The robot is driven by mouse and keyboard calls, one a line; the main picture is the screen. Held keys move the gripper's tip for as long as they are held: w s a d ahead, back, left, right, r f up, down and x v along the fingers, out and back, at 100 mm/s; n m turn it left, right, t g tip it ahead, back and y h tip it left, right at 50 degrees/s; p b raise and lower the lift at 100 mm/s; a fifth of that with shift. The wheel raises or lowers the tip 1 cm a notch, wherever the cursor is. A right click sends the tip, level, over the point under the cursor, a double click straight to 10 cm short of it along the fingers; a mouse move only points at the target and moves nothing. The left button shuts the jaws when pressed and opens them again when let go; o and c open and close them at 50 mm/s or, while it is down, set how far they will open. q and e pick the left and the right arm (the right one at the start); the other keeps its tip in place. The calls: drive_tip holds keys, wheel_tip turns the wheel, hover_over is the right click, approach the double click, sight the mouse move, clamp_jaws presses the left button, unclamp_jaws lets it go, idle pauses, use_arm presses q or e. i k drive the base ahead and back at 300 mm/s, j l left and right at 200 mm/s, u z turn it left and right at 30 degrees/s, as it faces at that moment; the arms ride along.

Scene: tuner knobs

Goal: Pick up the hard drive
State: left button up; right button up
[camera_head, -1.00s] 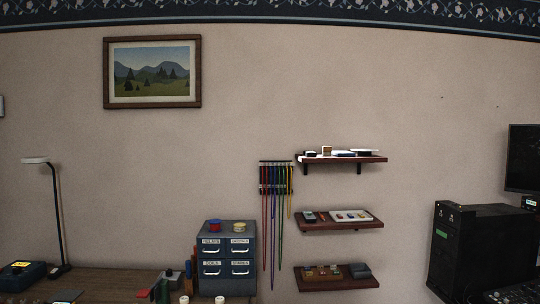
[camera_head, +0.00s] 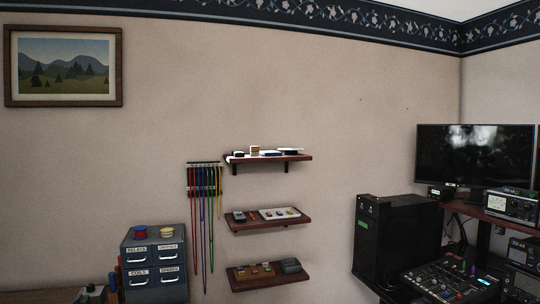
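I cannot pick out the hard drive for certain at this size. Three wall shelves hold small items. The middle shelf (camera_head: 269,222) carries a small dark device (camera_head: 239,216) and a white tray (camera_head: 266,215) with small parts. The top shelf (camera_head: 268,160) holds several small white and dark items. Neither of my grippers is in view.
A grey drawer cabinet (camera_head: 153,266) stands at lower left, with coloured cables (camera_head: 205,215) hanging beside it. A black computer tower (camera_head: 394,238), a mixer panel (camera_head: 452,278), a monitor (camera_head: 474,156) and other electronics fill the right side.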

sight(264, 153)
drive_tip(key=i+l+u, duration=0.2)
drive_tip(key=u, duration=0.2)
drive_tip(key=i+l+u, duration=0.3)
drive_tip(key=u, duration=0.15)
drive_tip(key=i+l+u, duration=0.1)
drive_tip(key=l, duration=0.25)
drive_tip(key=i+l+u, duration=0.1)
drive_tip(key=i+l, duration=0.25)
drive_tip(key=l, duration=0.35)
drive_tip(key=i+l, duration=0.15)
drive_tip(key=l, duration=0.2)
drive_tip(key=i+l+u, duration=0.1)
drive_tip(key=l, duration=0.25)
drive_tip(key=i+l, duration=0.25)
drive_tip(key=l, duration=0.1)
